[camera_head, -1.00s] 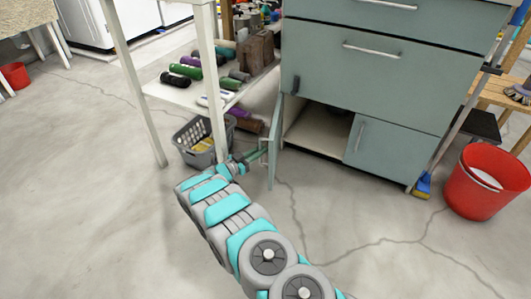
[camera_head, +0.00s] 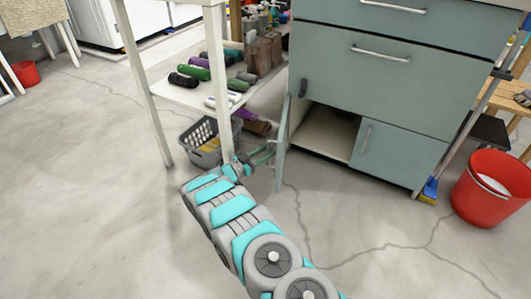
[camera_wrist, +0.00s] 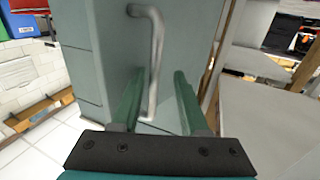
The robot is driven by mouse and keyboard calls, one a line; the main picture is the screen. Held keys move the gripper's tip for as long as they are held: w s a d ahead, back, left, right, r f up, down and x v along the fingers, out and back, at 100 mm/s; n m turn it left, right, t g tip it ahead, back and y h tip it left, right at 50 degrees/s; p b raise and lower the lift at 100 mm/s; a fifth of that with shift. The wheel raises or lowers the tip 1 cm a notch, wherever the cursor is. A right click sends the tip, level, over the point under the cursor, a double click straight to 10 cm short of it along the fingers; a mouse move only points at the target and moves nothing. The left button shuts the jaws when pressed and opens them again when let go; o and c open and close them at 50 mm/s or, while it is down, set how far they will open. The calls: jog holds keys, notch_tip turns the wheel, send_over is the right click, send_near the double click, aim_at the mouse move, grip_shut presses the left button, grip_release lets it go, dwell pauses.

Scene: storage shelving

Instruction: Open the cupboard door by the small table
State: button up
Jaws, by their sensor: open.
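The cupboard door (camera_head: 282,148) is a grey-green panel at the lower left of the cabinet (camera_head: 385,75). It stands swung out, seen nearly edge-on, with the left compartment (camera_head: 322,132) open behind it. My gripper (camera_head: 268,153) is at the door's left-hand face in the head view. In the wrist view, the silver bar handle (camera_wrist: 156,50) runs up the door face. My gripper (camera_wrist: 158,100) is open, with one green finger on each side of the handle's lower end. I cannot tell whether either finger touches it.
The small white table (camera_head: 216,70) stands left of the door, with bottles on its lower shelf. A grey basket (camera_head: 205,148) sits beneath it, close to my gripper. A red bucket (camera_head: 488,190) stands right of the cabinet. The floor in front is clear.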

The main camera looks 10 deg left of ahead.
jog(key=v, duration=0.7)
jog(key=shift+s+a+p, duration=0.2)
jog(key=shift+s+p, duration=0.1)
jog(key=shift+p, duration=0.05)
